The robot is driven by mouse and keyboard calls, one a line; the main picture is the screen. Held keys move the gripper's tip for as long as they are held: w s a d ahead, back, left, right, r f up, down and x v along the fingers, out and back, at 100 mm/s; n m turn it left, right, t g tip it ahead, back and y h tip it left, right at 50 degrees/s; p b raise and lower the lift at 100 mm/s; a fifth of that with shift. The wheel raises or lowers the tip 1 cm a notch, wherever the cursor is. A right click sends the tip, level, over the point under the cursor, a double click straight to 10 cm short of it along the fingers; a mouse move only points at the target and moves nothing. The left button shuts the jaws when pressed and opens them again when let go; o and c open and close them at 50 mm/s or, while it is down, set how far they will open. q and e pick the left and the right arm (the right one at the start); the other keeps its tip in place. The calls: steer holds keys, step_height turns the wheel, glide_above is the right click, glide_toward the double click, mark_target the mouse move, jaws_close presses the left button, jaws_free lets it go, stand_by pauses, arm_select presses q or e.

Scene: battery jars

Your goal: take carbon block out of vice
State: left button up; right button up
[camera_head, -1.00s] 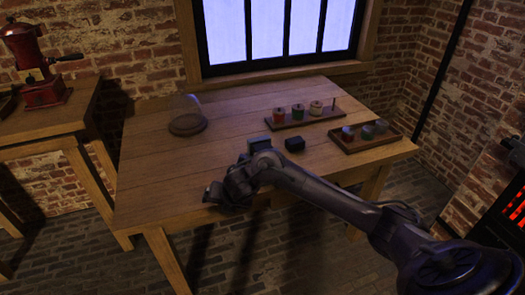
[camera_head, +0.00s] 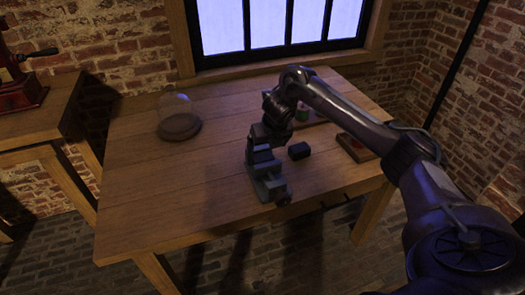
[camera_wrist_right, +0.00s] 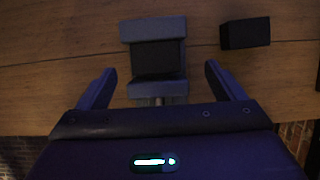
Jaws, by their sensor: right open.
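The grey-blue vice (camera_head: 268,182) stands near the front edge of the wooden table; it also shows in the right wrist view (camera_wrist_right: 153,27). In that view a dark block (camera_wrist_right: 158,60), seemingly the carbon block, sits between its jaws. My right gripper (camera_head: 260,137) is at the vice, partly covering it in the head view. In the wrist view the right gripper (camera_wrist_right: 161,69) is open, its fingers apart on either side of the vice and block, not seen touching them. My left gripper is not in view.
A separate black block (camera_head: 299,151) lies right of the vice. A glass dome on a round wooden base (camera_head: 180,127) stands at the back left. My right arm partly hides the spool rack and a small tray (camera_head: 357,148).

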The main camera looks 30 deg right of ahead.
mark_target(263, 156)
steer(key=shift+w+d+f, duration=0.1)
steer(key=shift+w+f, duration=0.1)
steer(key=shift+f, duration=0.15)
steer(key=shift+w+f, duration=0.1)
steer(key=shift+f, duration=0.25)
steer(key=shift+a+f, duration=0.25)
steer(key=shift+f, duration=0.45)
steer(key=x, duration=0.4)
steer(key=shift+w+a, duration=0.1)
steer(key=shift+w+f, duration=0.1)
steer(key=shift+f, duration=0.1)
steer(key=c, duration=1)
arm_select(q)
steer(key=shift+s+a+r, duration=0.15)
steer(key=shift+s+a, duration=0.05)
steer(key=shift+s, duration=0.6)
arm_select(e)
steer(key=shift+c, duration=1)
steer(key=shift+r, duration=0.15)
